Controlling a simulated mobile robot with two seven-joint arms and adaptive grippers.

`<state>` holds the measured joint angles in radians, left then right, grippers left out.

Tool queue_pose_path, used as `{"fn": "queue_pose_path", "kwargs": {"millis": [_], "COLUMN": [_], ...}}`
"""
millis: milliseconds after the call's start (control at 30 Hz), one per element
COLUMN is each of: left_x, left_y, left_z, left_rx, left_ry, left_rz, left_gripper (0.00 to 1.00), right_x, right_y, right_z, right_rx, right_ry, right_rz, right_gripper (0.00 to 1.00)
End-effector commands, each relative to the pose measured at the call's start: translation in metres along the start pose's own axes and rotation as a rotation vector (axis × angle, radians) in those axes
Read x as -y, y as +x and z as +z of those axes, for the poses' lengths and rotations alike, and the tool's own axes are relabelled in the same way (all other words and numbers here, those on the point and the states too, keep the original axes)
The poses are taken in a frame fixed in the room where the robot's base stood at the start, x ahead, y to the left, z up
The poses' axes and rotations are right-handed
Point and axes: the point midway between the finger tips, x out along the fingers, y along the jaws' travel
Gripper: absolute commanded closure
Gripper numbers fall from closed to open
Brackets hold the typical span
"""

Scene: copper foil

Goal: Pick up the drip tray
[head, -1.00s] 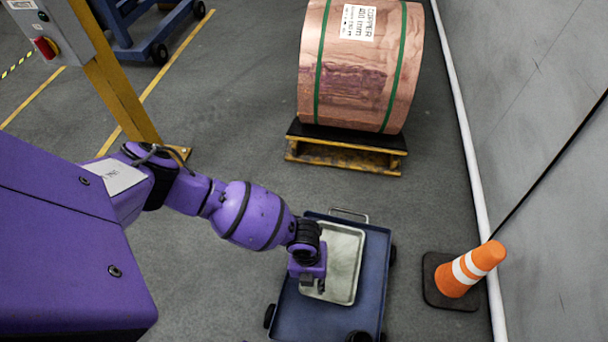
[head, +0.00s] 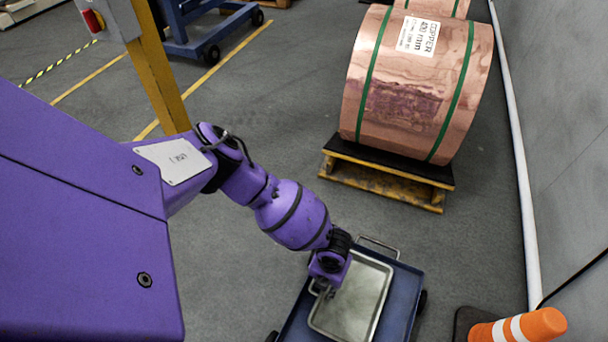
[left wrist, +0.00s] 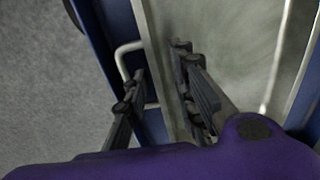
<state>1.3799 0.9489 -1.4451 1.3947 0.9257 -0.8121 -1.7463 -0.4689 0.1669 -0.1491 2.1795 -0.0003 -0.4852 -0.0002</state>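The drip tray (head: 352,308) is a shallow, pale metal tray with a raised rim. It lies on a blue cart (head: 403,300) at the lower middle of the head view. My left gripper (head: 326,291) is at the tray's left side. In the left wrist view, the gripper's two dark fingers (left wrist: 158,92) are apart. One is over a pale bar handle (left wrist: 130,52) outside the tray's left rim, the other over the tray's inner side (left wrist: 235,40). The rim runs between them; I cannot tell whether they touch it. My right gripper is in neither view.
A large copper foil roll (head: 415,85) with green straps rests on a yellow-edged pallet (head: 385,180) behind the cart. Grey floor is clear left of the cart.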

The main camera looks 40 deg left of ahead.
Motion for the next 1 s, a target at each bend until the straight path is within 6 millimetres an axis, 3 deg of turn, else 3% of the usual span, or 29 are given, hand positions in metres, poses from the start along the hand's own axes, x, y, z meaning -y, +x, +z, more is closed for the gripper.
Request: {"fn": "queue_pose_path", "kwargs": {"millis": [167, 367, 700, 1000], "left_x": [0.002, 0.002, 0.003, 0.003], "left_y": [-0.003, -0.003, -0.003, -0.01], "left_z": [0.003, 0.003, 0.003, 0.003], "left_rx": [0.005, 0.004, 0.005, 0.004], "left_ry": [0.001, 0.001, 0.001, 0.001], "left_rz": [-0.003, -0.003, -0.004, -0.004], "left_gripper": [0.77, 1.0, 1.0, 1.0], "right_x": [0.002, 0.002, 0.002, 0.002], "right_y": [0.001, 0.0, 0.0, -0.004], "right_z": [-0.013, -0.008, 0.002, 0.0], "right_rx": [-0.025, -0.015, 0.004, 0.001], "right_ry": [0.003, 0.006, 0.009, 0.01], "right_rz": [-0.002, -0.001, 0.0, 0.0], "right_gripper": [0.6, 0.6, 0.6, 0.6]}}
